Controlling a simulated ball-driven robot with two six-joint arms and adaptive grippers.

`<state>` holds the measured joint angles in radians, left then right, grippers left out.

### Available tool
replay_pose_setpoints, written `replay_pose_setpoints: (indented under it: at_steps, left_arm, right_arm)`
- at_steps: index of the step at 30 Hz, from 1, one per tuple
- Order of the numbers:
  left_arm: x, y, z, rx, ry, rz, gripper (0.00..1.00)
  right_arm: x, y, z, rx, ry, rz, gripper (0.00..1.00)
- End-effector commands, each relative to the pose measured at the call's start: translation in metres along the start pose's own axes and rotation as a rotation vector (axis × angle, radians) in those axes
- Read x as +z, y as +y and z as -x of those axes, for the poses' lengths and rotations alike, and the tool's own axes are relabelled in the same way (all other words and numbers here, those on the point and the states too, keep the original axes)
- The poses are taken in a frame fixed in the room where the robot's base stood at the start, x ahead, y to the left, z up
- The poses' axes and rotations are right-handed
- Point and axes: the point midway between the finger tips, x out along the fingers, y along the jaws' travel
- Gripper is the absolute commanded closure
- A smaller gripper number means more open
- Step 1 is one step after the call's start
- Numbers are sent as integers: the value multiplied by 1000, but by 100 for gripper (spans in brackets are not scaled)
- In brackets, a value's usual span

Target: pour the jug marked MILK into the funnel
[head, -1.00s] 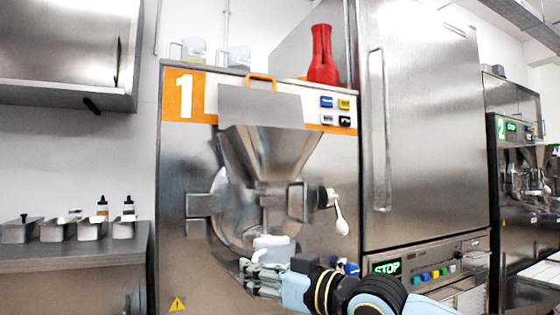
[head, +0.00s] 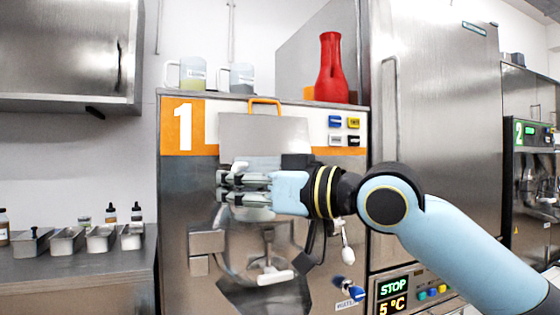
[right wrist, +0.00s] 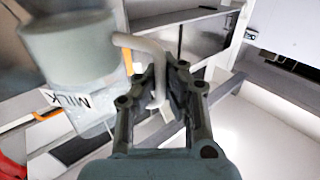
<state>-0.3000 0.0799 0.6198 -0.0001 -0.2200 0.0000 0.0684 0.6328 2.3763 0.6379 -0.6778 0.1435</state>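The jug marked MILK (right wrist: 70,55) shows large at the left of the right wrist view, with its label upside down. Its pale bent handle (right wrist: 156,88) lies between the two fingers of my right gripper (right wrist: 165,75), which is shut on it. In the head view my right gripper (head: 228,188) points left in front of machine 1's upper front. It hides most of the jug and the steel funnel; a pale piece shows just above the fingers. I cannot tell how far the jug is tilted. My left gripper is not in view.
Two clear jugs, one on the left (head: 192,73) and one on the right (head: 241,79), stand on top of machine 1 (head: 180,225), near a red bottle (head: 331,70). A counter (head: 70,270) with several metal pans is at left. A white lever (head: 347,240) hangs below my forearm.

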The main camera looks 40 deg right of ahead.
Motion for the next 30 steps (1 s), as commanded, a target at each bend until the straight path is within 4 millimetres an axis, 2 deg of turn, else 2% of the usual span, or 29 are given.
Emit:
replay_pose_setpoints:
  at_steps: [7, 14, 19, 27, 30]
  left_arm:
    - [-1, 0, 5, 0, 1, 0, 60]
    - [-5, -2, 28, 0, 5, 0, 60]
    - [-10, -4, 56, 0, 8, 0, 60]
    - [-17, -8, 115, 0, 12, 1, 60]
    - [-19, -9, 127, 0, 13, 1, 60]
  right_arm:
    - [-4, 1, -1, -12, -1, -9, 100]
    - [-24, 6, -2, -21, -12, -78, 100]
    - [-45, 13, -3, -25, -30, -170, 100]
    - [-100, 31, -5, -27, -60, -344, 100]
    - [-111, 38, -6, -28, -72, -408, 100]
